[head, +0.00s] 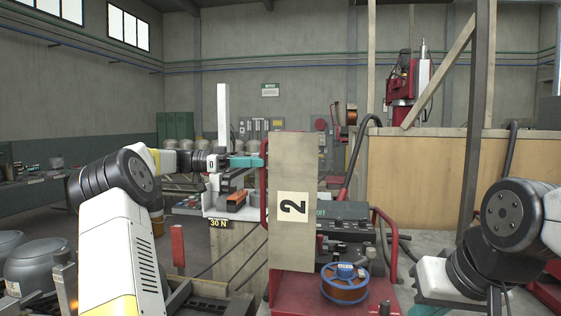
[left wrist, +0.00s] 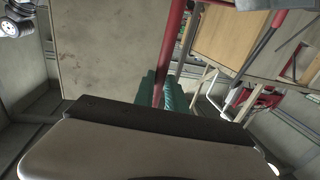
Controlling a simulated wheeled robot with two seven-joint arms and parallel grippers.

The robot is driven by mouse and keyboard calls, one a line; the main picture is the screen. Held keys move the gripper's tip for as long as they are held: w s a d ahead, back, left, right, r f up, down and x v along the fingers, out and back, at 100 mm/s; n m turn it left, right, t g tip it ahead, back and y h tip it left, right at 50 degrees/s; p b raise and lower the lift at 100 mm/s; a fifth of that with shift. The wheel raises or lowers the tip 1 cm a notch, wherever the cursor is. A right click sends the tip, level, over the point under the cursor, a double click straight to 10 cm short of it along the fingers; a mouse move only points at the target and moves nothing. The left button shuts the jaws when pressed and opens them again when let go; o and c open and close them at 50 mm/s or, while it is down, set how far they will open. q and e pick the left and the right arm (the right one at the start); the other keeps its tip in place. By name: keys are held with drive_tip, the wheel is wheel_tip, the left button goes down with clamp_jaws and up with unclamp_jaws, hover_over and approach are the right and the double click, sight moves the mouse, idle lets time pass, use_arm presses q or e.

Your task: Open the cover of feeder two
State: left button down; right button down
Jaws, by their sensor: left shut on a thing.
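The cover (head: 292,230) of feeder two is a tall beige panel with a white label marked 2, standing upright and facing me. A red handle bar (head: 264,165) runs along its left edge. My left gripper (head: 248,161) reaches in from the left with its teal fingers shut on this bar. In the left wrist view the red bar (left wrist: 173,35) passes between the teal fingers (left wrist: 160,94), with the beige panel (left wrist: 100,50) beside it. The panel hides part of the feeder behind it. My right arm is at the lower right; its fingers cannot be made out.
A red base (head: 300,292) with a blue-rimmed wire spool (head: 345,283) stands below and right of the panel. A red tube frame (head: 392,240) stands at its right. A bench marked 30 N (head: 235,240) is behind at left. A wooden partition (head: 430,180) stands behind at right.

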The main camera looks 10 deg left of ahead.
use_arm(q)
drive_tip(key=shift+a+f+h, duration=0.35)
drive_tip(key=shift+a+h, duration=0.05)
drive_tip(key=shift+a, duration=0.35)
drive_tip(key=shift+a+f+h, duration=0.3)
drive_tip(key=shift+a+h, duration=0.1)
drive_tip(key=shift+a, duration=0.35)
drive_tip(key=c, duration=1.4)
unclamp_jaws()
drive_tip(key=shift+o, duration=0.2)
drive_tip(key=v, duration=0.7)
drive_tip(key=shift+a, duration=0.4)
drive_tip(key=shift+s+f, duration=0.1)
drive_tip(key=shift+s, duration=0.1)
